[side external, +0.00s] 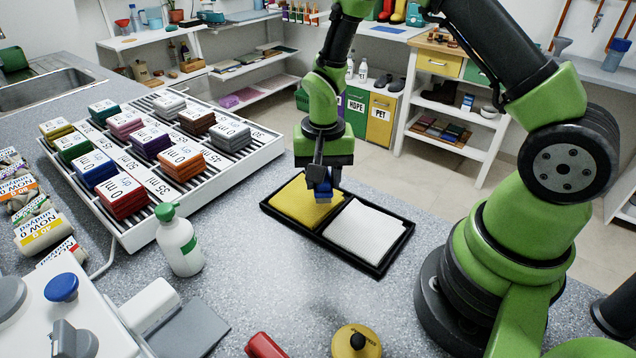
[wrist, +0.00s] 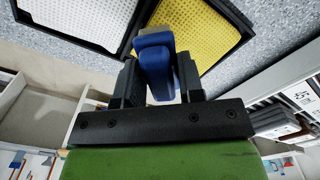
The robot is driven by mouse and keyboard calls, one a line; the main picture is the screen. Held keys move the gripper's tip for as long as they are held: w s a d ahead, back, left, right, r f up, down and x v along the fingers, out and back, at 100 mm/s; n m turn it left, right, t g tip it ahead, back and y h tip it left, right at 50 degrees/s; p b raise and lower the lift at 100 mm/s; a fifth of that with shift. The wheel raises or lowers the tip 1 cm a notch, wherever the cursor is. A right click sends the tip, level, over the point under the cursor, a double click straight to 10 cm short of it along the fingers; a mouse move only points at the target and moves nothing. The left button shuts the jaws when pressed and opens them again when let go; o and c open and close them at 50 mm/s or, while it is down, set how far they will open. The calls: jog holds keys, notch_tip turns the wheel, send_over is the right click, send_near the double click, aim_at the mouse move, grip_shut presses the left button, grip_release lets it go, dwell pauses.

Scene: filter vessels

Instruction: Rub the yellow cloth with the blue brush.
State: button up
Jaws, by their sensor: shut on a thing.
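The yellow cloth (side external: 296,203) lies flat in the left compartment of a black tray (side external: 377,269). It also shows in the wrist view (wrist: 205,30). My gripper (side external: 322,180) is shut on the blue brush (side external: 323,194), which points down over the right part of the yellow cloth. In the wrist view the brush (wrist: 155,58) sits between my two dark fingers (wrist: 160,85). I cannot tell whether the brush touches the cloth or is just above it. A white cloth (side external: 366,230) lies in the right compartment of the tray.
A white rack (side external: 218,186) with several stacks of coloured cloths stands to the left. A green-capped bottle (side external: 179,245) stands in front of it. A yellow round lid (side external: 356,342) and a red object (side external: 265,345) are at the front. The counter around the tray is clear.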

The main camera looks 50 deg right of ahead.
jog(key=shift+r, duration=2.85)
jog(key=shift+a, duration=0.15)
